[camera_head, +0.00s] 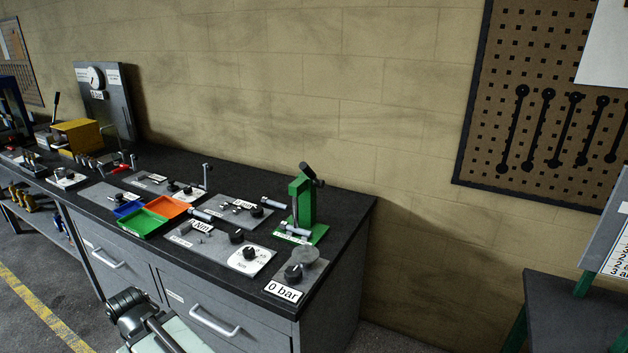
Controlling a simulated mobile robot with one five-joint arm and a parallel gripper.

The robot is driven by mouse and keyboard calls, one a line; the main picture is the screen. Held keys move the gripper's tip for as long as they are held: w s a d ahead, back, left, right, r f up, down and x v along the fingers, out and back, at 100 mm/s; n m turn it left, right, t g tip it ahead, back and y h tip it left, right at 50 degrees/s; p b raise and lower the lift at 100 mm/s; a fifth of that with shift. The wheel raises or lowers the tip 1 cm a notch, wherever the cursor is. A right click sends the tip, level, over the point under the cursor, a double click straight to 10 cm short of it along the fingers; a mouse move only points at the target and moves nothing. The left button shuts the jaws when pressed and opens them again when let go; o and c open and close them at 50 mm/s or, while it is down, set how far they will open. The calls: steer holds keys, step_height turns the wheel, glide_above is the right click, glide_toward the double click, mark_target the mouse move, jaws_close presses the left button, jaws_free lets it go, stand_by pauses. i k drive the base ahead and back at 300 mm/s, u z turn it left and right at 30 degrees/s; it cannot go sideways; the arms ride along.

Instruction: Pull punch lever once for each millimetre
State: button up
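A green upright press (303,205), which looks like the punch, stands at the right end of the dark workbench, near the wall. Its black lever (311,173) sits at the top and slants down to the right. A small white label (291,238) lies at its foot, too small to read. A grey cylindrical piece (296,229) lies at the press's base. Dark jointed parts at the bottom left look like my own arm, low in front of the bench drawers and apart from the press. I cannot make out gripper fingers.
The workbench (345,215) carries a "0 bar" knob plate (294,275), a dial plate marked Nm (246,257), green (142,223) and orange (167,207) trays, and a gauge panel (105,95). A pegboard (545,100) hangs right. Floor between bench and right-hand table is open.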

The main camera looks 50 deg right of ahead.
mark_target(304, 167)
steer(key=k, duration=1.15)
steer(key=u, duration=0.25)
steer(key=i, duration=0.9)
steer(key=u, duration=0.45)
steer(key=i, duration=0.95)
steer(key=z, duration=0.5)
